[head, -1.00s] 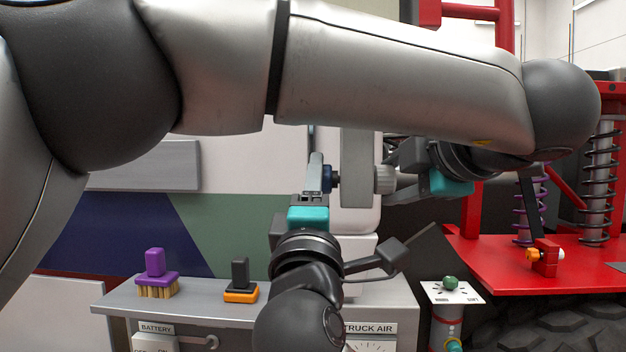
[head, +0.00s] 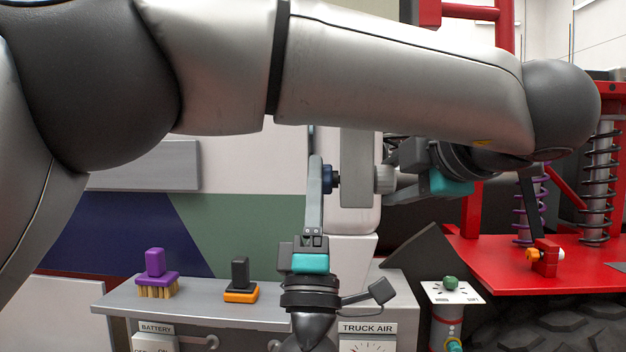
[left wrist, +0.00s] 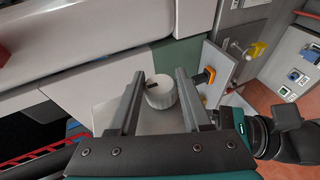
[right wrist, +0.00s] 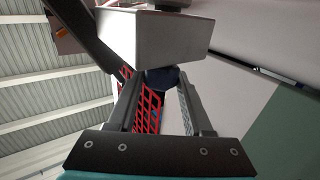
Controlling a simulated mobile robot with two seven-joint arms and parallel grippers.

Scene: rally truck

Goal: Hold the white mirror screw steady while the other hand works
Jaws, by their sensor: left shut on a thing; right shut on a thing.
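The white mirror screw (head: 385,180) is a pale ribbed knob on the right side of the grey mirror arm (head: 357,165). It also shows in the left wrist view (left wrist: 160,95), between the two fingers. My left gripper (head: 394,178) reaches in from the right and is shut on it. On the opposite side of the mirror arm is a dark blue knob (head: 328,179); it also shows in the right wrist view (right wrist: 162,80). My right gripper (head: 317,172) comes up from below, its fingers upright, and is shut on the blue knob. Its far finger is mostly hidden.
My left forearm crosses the upper head view. A grey shelf (head: 195,308) below carries a purple brush (head: 156,275) and a black-and-orange block (head: 240,280). A red fender (head: 500,260) with coil springs (head: 598,180) stands at right.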

